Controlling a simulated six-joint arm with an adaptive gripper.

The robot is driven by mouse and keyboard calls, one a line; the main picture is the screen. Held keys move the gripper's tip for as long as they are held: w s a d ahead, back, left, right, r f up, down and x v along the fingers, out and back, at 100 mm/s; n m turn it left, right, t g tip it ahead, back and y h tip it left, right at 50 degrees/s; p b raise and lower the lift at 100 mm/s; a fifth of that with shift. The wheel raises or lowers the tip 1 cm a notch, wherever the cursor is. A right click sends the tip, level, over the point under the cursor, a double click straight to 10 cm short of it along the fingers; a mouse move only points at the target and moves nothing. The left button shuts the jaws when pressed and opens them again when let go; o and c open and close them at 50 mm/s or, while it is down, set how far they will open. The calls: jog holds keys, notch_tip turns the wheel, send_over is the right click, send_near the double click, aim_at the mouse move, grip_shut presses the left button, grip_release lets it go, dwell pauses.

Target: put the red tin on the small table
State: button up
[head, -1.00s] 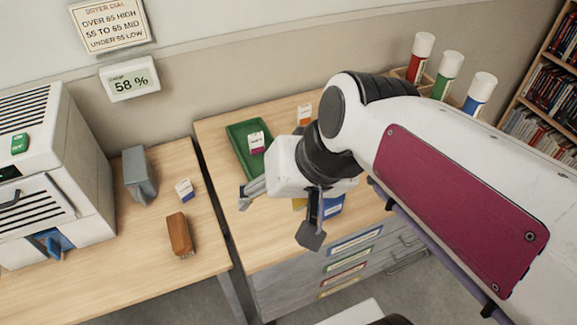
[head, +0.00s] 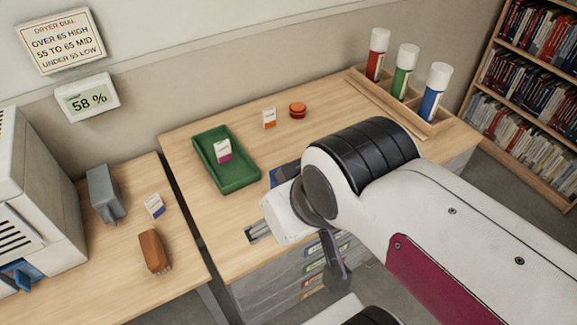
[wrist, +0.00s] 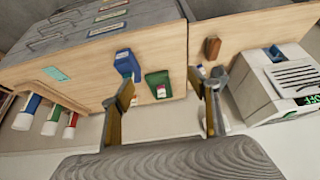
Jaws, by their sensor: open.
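The red tin (head: 297,110) is small, round and orange-red. It sits on the wooden top of the drawer cabinet (head: 195,150), near the wall, right of a small white box with an orange mark. I cannot make it out in the wrist view. My gripper (head: 292,252) is open and empty over the cabinet's front edge, apart from the tin and nearer the camera. In the wrist view my gripper (wrist: 165,92) shows its two fingers spread with nothing between them. I cannot tell any surface for certain as the small table.
A green tray (head: 247,180) holding a small box lies left of the tin. A wooden rack (head: 440,125) with red, green and blue tubes stands to the right.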

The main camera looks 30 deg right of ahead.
jog(key=shift+w, duration=0.15)
jog(key=w+d+r+m+t, duration=0.1)
jog(key=w, duration=0.8)
jog(key=w+d+r+t, duration=0.1)
jog(key=w+r, duration=0.1)
jog(key=w, duration=0.7)
jog(key=m+t+h, duration=0.2)
jog(key=m+h, duration=0.4)
send_over(298, 110)
jog(key=s+a, duration=0.3)
jog(key=f, duration=2.5)
jog(key=shift+s+f, duration=0.15)
jog(key=shift+s, duration=0.05)
jog(key=shift+w+d+f, duration=0.1)
jog(key=shift+d+f, duration=0.1)
jog(key=shift+f, duration=0.4)
